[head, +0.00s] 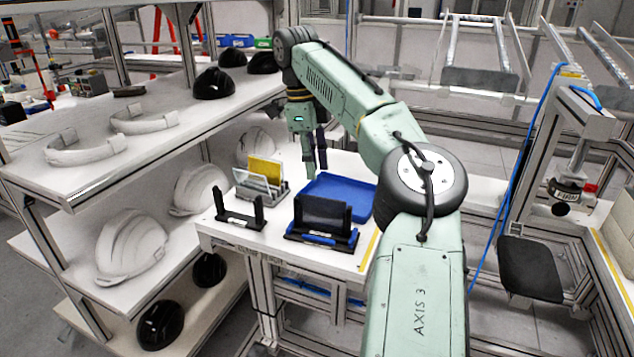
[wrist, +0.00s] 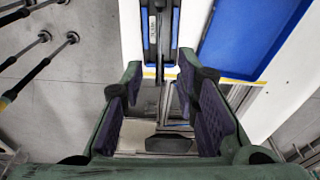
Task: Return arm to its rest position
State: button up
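My arm is green and reaches out over the white table (head: 335,250) from the right in the head view. My gripper (head: 316,165) hangs at the arm's end, pointing down above the back of the table, left of the blue tray (head: 357,194). In the wrist view my gripper (wrist: 167,120) has its two dark-padded fingers wide apart. Nothing is between them. Below them lie the table's edge and a grey metal frame.
A black holder with a blue base (head: 322,234), an empty black holder (head: 240,214) and a rack with a yellow plate (head: 265,168) stand on the table. Shelves at left hold white helmet shells (head: 133,243) and black ones (head: 213,84). A blue cable hangs at right.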

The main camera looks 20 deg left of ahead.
jog(key=shift+r, duration=0.6)
